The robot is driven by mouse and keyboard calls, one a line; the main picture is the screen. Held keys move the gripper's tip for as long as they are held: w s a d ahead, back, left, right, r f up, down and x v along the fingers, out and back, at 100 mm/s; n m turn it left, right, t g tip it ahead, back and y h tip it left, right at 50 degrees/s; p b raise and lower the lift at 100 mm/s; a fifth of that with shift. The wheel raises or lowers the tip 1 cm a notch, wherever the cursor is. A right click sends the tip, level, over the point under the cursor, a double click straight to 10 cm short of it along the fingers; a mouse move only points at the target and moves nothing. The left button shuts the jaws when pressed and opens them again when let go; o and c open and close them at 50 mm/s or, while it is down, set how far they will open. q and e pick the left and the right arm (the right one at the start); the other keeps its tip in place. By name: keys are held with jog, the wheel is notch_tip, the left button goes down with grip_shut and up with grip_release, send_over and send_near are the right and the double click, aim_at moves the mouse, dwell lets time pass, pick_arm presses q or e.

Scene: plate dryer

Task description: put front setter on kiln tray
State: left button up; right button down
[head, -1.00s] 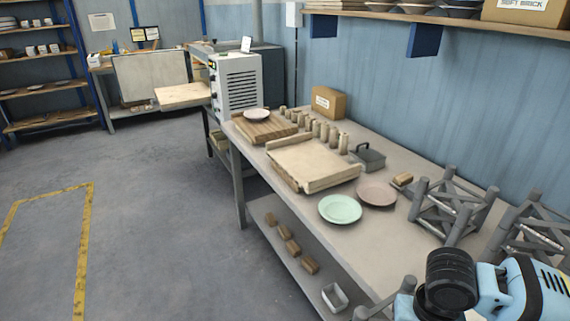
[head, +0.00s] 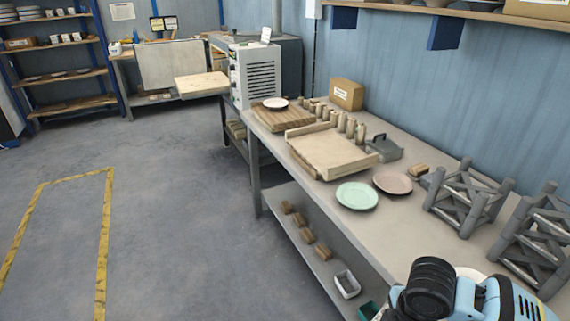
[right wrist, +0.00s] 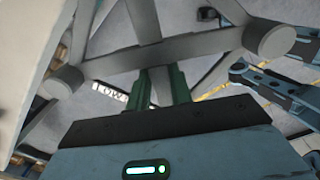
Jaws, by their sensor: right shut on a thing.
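In the right wrist view my right gripper's green fingertips (right wrist: 163,88) are shut on a grey bar of a lattice setter (right wrist: 200,48) with round-ended posts. In the head view my right arm fills the lower right, and its fingertips and the held setter are hidden. The cream tray with raised edges (head: 333,153), which looks like the kiln tray, lies bare on the table, farther back and left of my right arm. Two more grey lattice setters stand upright on the table at right, a nearer one (head: 535,238) and a farther one (head: 466,200).
A green plate (head: 357,196) and a pinkish plate (head: 393,183) lie in front of the tray. A wooden board (head: 284,117) with a plate lies beyond. The floor at left is clear.

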jog(key=m, duration=0.2)
jog(key=a+f+m, duration=0.1)
jog(key=m, duration=0.5)
jog(key=shift+s+a+f, duration=0.15)
jog(key=shift+a+f, duration=0.25)
jog(key=m, duration=0.2)
jog(key=f+m, duration=0.1)
jog(key=m, duration=0.1)
jog(key=shift+s+a, duration=0.1)
jog(key=shift+a, duration=0.15)
jog(key=m, duration=0.4)
jog(key=shift+s+a+f+m, duration=0.25)
jog(key=shift+a+f+m, duration=0.05)
jog(key=shift+f+m, duration=0.1)
jog(key=shift+w+a, duration=0.1)
jog(key=shift+w, duration=0.05)
